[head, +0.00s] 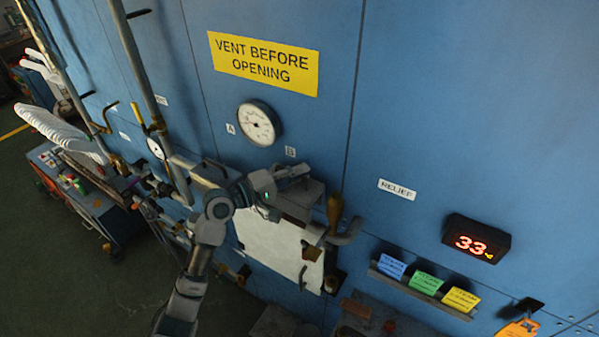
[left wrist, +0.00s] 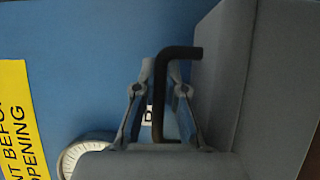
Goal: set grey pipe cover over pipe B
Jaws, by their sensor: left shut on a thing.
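The grey pipe cover (head: 304,196) is a box-like grey piece in front of the blue wall, just below the B label (head: 290,152). My left gripper (head: 296,172) is at its top. In the left wrist view, the fingers of my left gripper (left wrist: 162,72) are on either side of a dark bent handle (left wrist: 180,53), and the grey cover (left wrist: 275,80) fills the right side. I cannot make out pipe B apart from the cover, so I cannot tell whether the cover is seated over it. My right gripper is not in view.
A brass-coloured valve handle (head: 335,211) and a bent grey pipe (head: 345,234) are close to the cover's right. A white panel (head: 275,250) is below. A gauge (head: 260,123) is on the wall at upper left. The wall to the right, around the RELIEF label (head: 397,189), is mostly clear.

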